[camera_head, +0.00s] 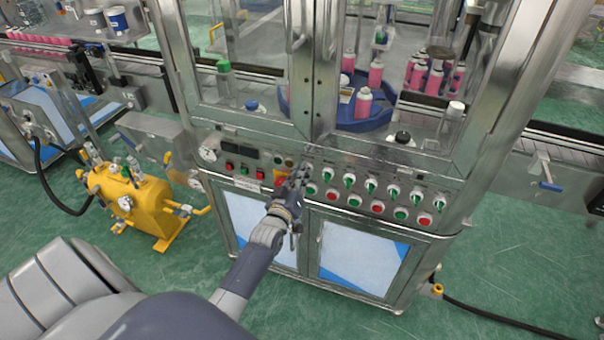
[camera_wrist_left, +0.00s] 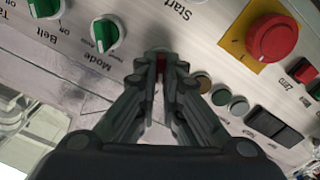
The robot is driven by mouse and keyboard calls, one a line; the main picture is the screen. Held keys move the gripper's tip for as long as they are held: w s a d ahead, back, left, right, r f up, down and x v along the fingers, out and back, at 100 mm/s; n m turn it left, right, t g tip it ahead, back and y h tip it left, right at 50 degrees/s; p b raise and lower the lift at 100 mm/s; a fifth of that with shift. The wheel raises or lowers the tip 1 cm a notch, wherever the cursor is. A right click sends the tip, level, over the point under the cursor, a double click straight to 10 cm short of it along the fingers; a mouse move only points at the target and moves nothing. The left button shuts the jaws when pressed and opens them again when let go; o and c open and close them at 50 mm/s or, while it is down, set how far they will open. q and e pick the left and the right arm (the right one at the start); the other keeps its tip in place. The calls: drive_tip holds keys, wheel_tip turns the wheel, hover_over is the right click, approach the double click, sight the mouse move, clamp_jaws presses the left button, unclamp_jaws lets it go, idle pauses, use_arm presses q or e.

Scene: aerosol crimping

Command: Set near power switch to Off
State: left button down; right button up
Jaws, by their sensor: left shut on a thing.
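The control panel (camera_head: 330,186) runs across the front of the metal machine. My left gripper (camera_head: 298,172) is at its middle, among the switches. In the left wrist view my left gripper (camera_wrist_left: 160,62) is shut on a small red part (camera_wrist_left: 160,59) on the panel. The fingertips hide most of that part, and its label and setting cannot be read. Green-and-white knobs stand beside the fingers, among them the Mode knob (camera_wrist_left: 107,37). I cannot tell which control is the near power switch. My right gripper is not in view.
A red mushroom button on a yellow plate (camera_wrist_left: 272,37) sits close to the fingers. Round buttons (camera_wrist_left: 220,97) and dark rectangular panel parts (camera_wrist_left: 272,126) are also near. Glass doors (camera_head: 255,60) rise above the panel. A yellow tank unit (camera_head: 140,205) stands at left.

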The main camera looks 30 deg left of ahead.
use_arm(q)
drive_tip(key=shift+n, duration=0.4)
drive_tip(key=c, duration=1.7)
unclamp_jaws()
drive_tip(key=shift+s, duration=0.15)
drive_tip(key=v, duration=1.1)
drive_tip(key=shift+s+d, duration=0.2)
drive_tip(key=shift+s, duration=0.2)
